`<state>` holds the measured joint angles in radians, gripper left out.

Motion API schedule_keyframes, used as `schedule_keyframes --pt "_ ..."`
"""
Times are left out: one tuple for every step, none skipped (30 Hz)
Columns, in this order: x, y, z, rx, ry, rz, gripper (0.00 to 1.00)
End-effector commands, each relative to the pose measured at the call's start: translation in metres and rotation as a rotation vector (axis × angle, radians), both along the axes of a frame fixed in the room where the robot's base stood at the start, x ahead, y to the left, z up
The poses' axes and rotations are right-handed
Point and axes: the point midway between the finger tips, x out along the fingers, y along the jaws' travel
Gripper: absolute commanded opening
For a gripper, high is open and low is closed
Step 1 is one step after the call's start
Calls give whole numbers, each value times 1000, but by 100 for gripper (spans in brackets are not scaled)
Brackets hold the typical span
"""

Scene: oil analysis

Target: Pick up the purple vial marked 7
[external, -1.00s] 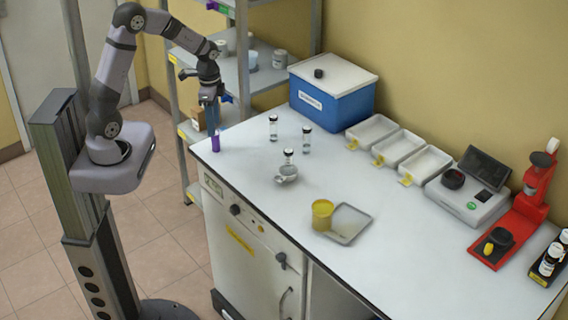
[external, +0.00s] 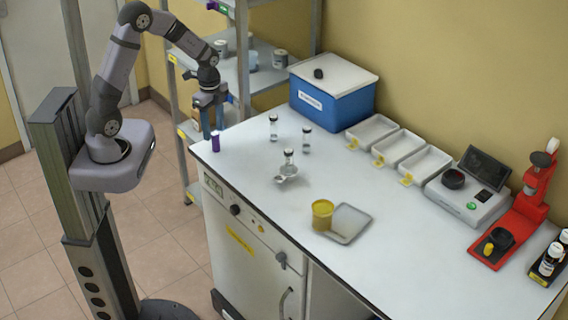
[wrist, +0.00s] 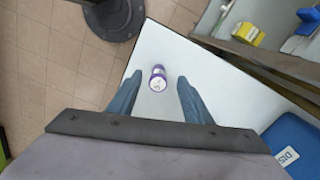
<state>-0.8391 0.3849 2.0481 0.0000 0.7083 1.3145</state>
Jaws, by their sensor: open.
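The purple vial (external: 215,142) stands upright on the near left corner of the white bench. In the wrist view I look down on the vial (wrist: 158,78) and its pale top, where a dark mark is too small to read surely. My gripper (external: 212,131) is open and empty, pointing down just over the vial. In the wrist view the vial shows between the two blue fingers of my gripper (wrist: 160,77), near their tips, with a gap on each side. I cannot tell whether the tips reach below its top.
Clear vials with dark caps (external: 273,128) stand to the right on the bench (external: 260,200). A blue box (external: 333,98) stands behind them and a shelf rack (external: 262,75) behind my gripper. The bench's left edge is close to the vial.

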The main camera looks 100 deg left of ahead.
Motion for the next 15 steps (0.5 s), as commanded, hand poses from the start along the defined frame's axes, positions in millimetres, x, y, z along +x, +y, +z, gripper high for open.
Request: schedule_keyframes --pt "0 0 -1 -1 0 0 45" --pt "0 -1 -2 -2 1 0 45" --pt "0 -1 -3 -1 2 0 45" --pt "0 -1 -5 -2 2 0 45" --pt "1 -2 -7 -3 3 0 45" --pt "1 -3 -11 -4 3 0 45" --pt "1 -3 -14 -4 3 0 45" --pt "1 -4 -17 -5 5 0 45" --pt "2 -4 -21 -4 5 0 45" --pt "2 -5 -25 -5 5 0 45" --pt "3 -5 -28 -4 3 0 45" --pt "3 -6 -33 -4 5 0 45" --pt "3 -5 -36 -3 3 0 45" --pt "3 -5 -40 -4 3 0 45" --pt "3 -5 -43 -3 3 0 45"
